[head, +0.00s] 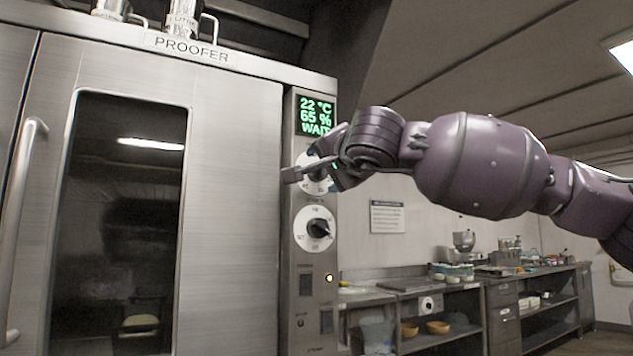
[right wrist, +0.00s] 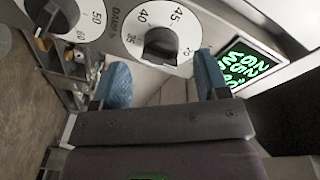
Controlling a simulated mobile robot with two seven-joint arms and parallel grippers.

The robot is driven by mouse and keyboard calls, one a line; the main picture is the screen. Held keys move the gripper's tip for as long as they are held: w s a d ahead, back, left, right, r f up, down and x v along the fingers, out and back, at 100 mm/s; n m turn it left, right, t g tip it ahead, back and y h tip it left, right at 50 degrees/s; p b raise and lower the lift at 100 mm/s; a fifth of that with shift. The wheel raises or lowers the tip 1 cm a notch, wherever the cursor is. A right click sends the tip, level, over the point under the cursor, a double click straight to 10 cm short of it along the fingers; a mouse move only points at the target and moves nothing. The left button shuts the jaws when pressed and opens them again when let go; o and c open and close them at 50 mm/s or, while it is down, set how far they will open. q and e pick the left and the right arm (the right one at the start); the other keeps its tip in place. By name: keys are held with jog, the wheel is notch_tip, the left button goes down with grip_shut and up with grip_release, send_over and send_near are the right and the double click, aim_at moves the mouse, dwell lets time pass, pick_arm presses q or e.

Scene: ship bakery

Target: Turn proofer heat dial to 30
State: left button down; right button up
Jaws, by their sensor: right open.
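The heat dial (head: 303,160) is the upper white dial on the proofer's control panel, mostly hidden behind my right gripper (head: 312,172) in the head view. In the right wrist view the heat dial (right wrist: 133,38) shows a black knob (right wrist: 160,47) and the numbers 40 and 45; its pointer setting is hard to read. My right gripper (right wrist: 162,82) is open, its blue fingertips spread to either side, just short of the knob with nothing between them. The green display (head: 316,116) reads 22 °C, 65 % and WAIT. My left gripper is not in view.
A lower dial (head: 316,229) with a black knob sits below the heat dial, with switches (head: 306,285) and a lit lamp under it. The proofer door (head: 235,200) has a long handle (head: 20,230) at left. A counter (head: 450,288) with bowls stands at right.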

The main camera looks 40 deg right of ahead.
aim_at(319, 171)
jog(key=shift+w+d+f, duration=0.2)
jog(key=shift+w+d, duration=0.05)
jog(key=shift+w, duration=0.5)
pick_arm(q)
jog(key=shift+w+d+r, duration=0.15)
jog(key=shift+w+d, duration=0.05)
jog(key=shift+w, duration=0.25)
pick_arm(e)
jog(key=shift+w+d+r, duration=0.25)
jog(key=shift+w, duration=0.35)
jog(key=shift+c, duration=0.6)
jog(key=c, duration=0.8)
pick_arm(q)
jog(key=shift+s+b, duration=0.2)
jog(key=shift+b, duration=0.1)
